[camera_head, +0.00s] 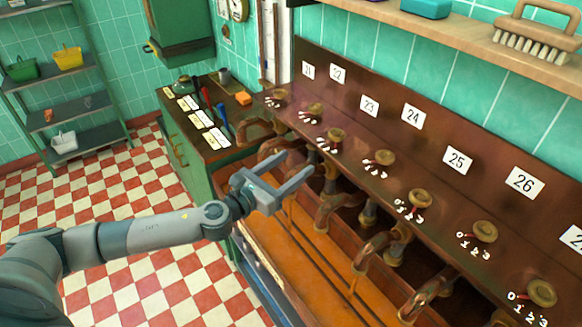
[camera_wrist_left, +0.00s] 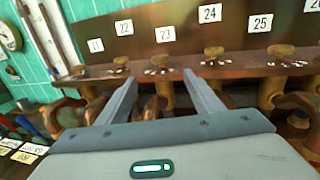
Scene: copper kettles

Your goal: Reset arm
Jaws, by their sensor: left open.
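My left gripper (camera_head: 284,186) is open and empty. My left arm reaches in from the left of the head view, and the gripper hangs over the orange-brown trough (camera_head: 300,246), in front of the row of copper pipes. In the left wrist view the two fingers of my left gripper (camera_wrist_left: 160,95) stand apart and point toward the panel with brass knobs. Nothing is between the fingers. My right gripper is in neither view.
A brown panel with brass knobs (camera_head: 420,197) and number plates such as 24 (camera_head: 412,116) runs along the right. A green cabinet (camera_head: 190,150) with cards stands behind. A wall shelf (camera_head: 450,30) holds a brush (camera_head: 535,38). The checkered floor (camera_head: 130,200) is open at left.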

